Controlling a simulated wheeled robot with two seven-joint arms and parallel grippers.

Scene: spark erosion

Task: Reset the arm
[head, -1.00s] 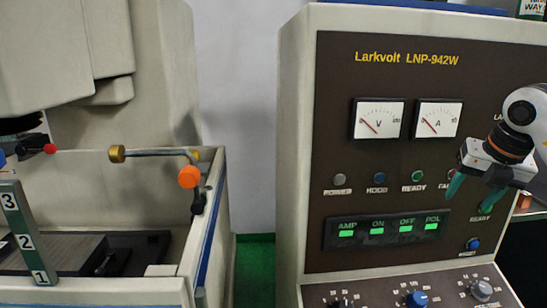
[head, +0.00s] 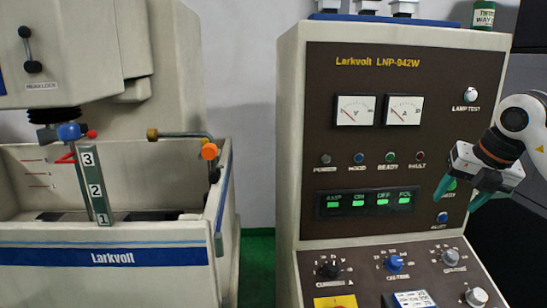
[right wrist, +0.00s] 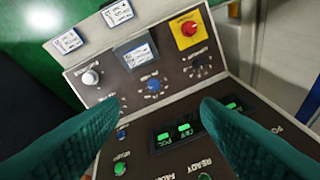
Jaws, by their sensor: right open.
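My right gripper (head: 463,191) is open and empty in front of the right side of the Larkvolt LNP-942W control cabinet (head: 410,165). Its two teal fingers also show in the right wrist view (right wrist: 160,115), spread apart, with the cabinet's panel behind them. In the head view the gripper partly covers a green button (head: 452,184). A blue button (head: 442,217) shows just below the fingers. I cannot tell whether the fingers touch the panel. My left gripper is not in view.
The Larkvolt machine's tank (head: 110,255) stands at left, with a numbered post (head: 93,190) and an orange-tipped pipe (head: 209,151). A yellow plate with a red knob (right wrist: 189,29) is on the sloped console. A green can (head: 483,15) stands on the cabinet. A gap separates tank and cabinet.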

